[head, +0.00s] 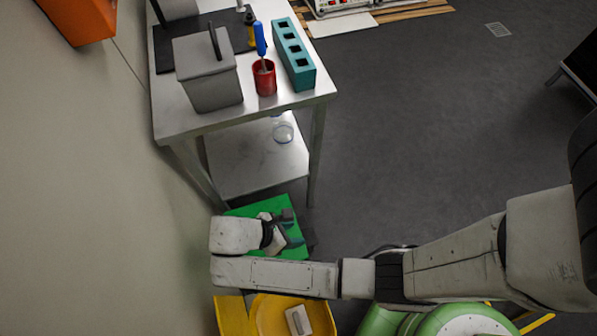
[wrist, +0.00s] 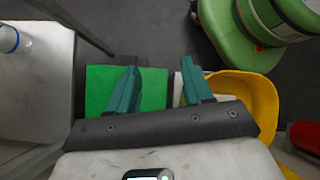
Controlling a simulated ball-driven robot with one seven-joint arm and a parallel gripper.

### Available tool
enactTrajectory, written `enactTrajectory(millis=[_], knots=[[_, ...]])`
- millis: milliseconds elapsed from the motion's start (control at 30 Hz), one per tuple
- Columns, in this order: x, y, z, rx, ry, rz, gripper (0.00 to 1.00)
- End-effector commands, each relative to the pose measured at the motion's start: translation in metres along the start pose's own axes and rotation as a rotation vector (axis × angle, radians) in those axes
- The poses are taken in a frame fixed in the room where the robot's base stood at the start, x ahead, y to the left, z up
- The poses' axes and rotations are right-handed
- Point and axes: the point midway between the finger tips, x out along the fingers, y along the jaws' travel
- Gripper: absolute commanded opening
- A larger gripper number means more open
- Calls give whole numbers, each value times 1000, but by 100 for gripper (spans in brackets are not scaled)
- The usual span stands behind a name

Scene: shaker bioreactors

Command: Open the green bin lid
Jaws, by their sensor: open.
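The green bin lid (head: 293,238) lies below the front of the steel table, partly covered by my arm in the head view. In the wrist view the flat green lid (wrist: 99,92) shows behind and left of my fingers. My gripper (wrist: 161,77) is open and empty, with two teal fingers spread apart. The left finger overlaps the lid in the picture, and the right finger lies past its right edge. I cannot tell the height of the fingers above the lid or whether they touch it. The bin's body is mostly hidden.
A steel table (head: 325,88) with a lower shelf (head: 240,165) stands just beyond the bin. A grey box (head: 210,80), a red cup (head: 265,82) and a teal rack (head: 293,55) stand on it. A yellow bin (head: 232,315) is on the near side. Open floor lies right.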

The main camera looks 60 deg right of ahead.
Motion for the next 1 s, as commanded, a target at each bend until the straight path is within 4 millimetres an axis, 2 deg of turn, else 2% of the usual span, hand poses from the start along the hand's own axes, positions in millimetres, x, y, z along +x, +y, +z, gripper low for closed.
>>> enactTrajectory(millis=[100,267,933,1000], knots=[[-1,-15,9,-1,0,0,50],[0,-22,13,1,0,0,50],[1,-23,12,1,1,0,50],[2,-24,16,41,31,-6,50]])
